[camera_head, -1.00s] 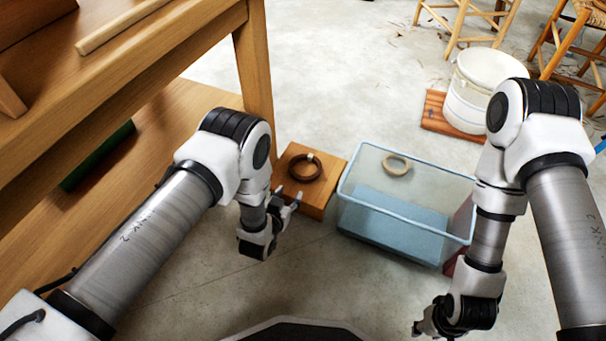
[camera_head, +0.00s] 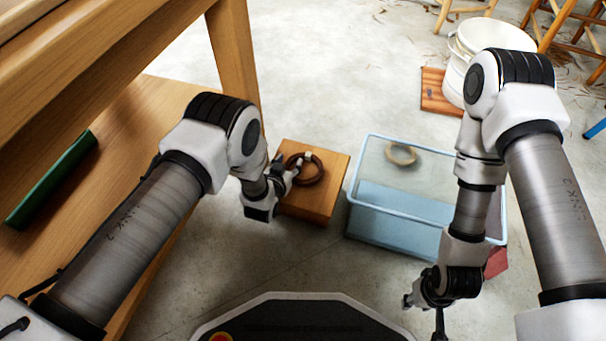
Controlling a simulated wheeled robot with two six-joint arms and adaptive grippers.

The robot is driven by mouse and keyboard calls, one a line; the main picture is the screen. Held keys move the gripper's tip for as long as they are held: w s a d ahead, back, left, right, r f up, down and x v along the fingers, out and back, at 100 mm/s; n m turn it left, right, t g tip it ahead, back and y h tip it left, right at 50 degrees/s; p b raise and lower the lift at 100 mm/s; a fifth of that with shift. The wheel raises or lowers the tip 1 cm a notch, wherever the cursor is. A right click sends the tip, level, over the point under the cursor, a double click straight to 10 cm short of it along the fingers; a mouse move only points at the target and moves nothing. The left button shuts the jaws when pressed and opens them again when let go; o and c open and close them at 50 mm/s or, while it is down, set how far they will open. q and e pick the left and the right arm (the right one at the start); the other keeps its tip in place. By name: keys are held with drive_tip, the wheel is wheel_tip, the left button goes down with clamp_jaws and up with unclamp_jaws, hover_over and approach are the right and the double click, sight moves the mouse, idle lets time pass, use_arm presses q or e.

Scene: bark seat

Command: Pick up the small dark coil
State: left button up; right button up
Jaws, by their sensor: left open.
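The small dark coil (camera_head: 314,181) is a brown ring with a pale band at its top. It lies on a square wooden block (camera_head: 320,209) on the floor. My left gripper (camera_head: 290,168) is open at the coil's left edge, over the block. The fingers overlap the coil in the picture, and I cannot tell whether they touch it. My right gripper (camera_head: 422,305) hangs low in front of the clear bin, and its fingers are too small to read.
A clear bin (camera_head: 372,208) with a pale blue rim stands right of the block, with a pale coil (camera_head: 401,154) and blue contents showing in it. A wooden bench (camera_head: 237,62) is close on the left. White buckets (camera_head: 490,36) stand behind on a wooden board (camera_head: 436,88).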

use_arm(q)
drive_tip(key=shift+w, duration=0.2)
clamp_jaws()
drive_tip(key=shift+r, duration=0.1)
